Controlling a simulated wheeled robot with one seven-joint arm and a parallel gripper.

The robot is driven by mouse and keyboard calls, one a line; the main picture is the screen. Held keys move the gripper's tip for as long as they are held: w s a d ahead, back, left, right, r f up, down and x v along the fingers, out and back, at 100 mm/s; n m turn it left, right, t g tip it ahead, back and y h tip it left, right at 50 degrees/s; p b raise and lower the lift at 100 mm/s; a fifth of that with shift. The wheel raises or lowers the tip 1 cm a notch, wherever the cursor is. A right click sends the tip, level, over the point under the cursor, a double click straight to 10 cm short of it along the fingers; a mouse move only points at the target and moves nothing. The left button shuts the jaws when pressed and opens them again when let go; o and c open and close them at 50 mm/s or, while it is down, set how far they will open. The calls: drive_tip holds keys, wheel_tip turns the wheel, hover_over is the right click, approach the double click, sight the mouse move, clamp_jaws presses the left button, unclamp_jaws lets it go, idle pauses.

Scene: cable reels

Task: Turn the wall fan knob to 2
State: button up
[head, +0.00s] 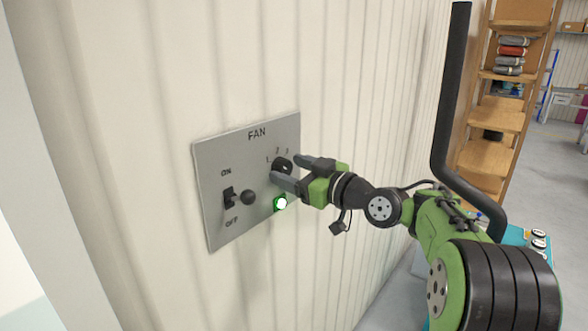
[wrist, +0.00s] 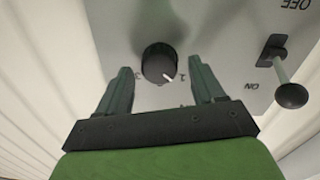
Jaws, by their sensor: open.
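The grey fan panel (head: 225,165) is on the ribbed wall, marked FAN. Its round black knob (head: 282,164) sits below the marks 1, 2 and 3. My gripper (head: 290,170) is open at the panel. In the wrist view its fingers (wrist: 160,80) stand on either side of the knob, with a gap on both sides.
A toggle lever (head: 247,197) marked ON and OFF is left of the knob; it also shows at right in the wrist view (wrist: 290,94). A lit green lamp (head: 280,204) is just below my gripper. Wooden shelves (head: 497,120) stand farther back on the right.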

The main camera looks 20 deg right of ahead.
drive_tip(key=shift+c, duration=0.5)
drive_tip(key=c, duration=1)
drive_tip(key=shift+o, duration=0.2)
drive_tip(key=shift+m, duration=0.3)
drive_tip(key=m+p, duration=0.2)
drive_tip(key=m, duration=0.2)
drive_tip(key=shift+d+r, duration=0.1)
drive_tip(key=m+p, duration=0.2)
drive_tip(key=m, duration=0.2)
drive_tip(key=shift+m, duration=0.4)
drive_tip(key=shift+g, duration=0.3)
drive_tip(key=o, duration=1.1)
drive_tip(key=shift+c, duration=0.2)
